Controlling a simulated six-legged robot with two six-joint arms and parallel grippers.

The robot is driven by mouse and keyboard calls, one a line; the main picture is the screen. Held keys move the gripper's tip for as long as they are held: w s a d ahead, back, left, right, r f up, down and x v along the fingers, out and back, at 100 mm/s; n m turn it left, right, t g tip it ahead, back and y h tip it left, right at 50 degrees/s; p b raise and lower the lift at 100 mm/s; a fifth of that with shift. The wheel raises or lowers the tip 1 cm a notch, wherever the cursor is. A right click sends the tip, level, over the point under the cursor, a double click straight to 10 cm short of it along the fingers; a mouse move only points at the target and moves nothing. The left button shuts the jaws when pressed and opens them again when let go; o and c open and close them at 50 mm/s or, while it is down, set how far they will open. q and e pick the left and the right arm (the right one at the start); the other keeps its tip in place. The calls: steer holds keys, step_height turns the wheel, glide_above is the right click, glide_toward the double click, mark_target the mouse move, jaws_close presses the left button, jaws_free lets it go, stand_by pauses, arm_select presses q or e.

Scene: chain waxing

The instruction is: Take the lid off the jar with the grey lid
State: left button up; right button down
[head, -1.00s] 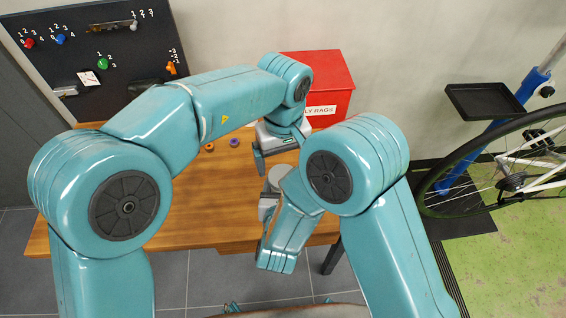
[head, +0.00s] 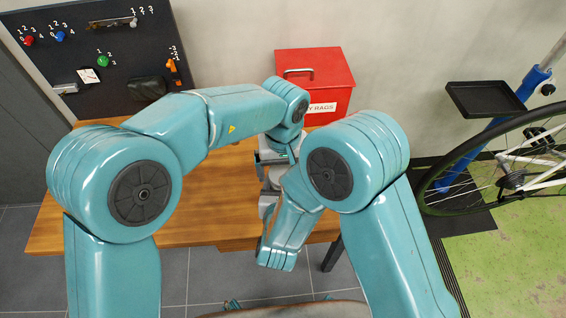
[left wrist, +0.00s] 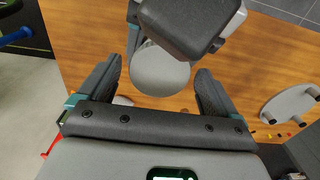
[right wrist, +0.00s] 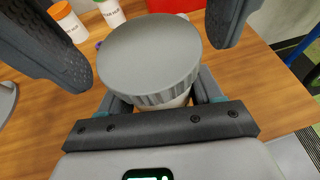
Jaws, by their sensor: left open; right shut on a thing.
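The jar's round grey lid (right wrist: 150,55) fills the middle of the right wrist view, with a little of the pale jar (right wrist: 170,102) below it. My right gripper (right wrist: 158,98) is shut on this jar below the lid and holds it roughly upright. The lid (left wrist: 160,72) also shows in the left wrist view, between the fingers of my left gripper (left wrist: 159,66). The left gripper is open, with a gap on each side of the lid.
A jar with an orange lid (right wrist: 61,11) and a white jar with green (right wrist: 110,10) stand on the wooden table (head: 190,215). A red rag box (head: 315,80) is at the table's back.

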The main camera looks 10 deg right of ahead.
arm_select(q)
steer(key=c, duration=1.1)
steer(key=n, duration=0.3)
steer(key=o, duration=1.2)
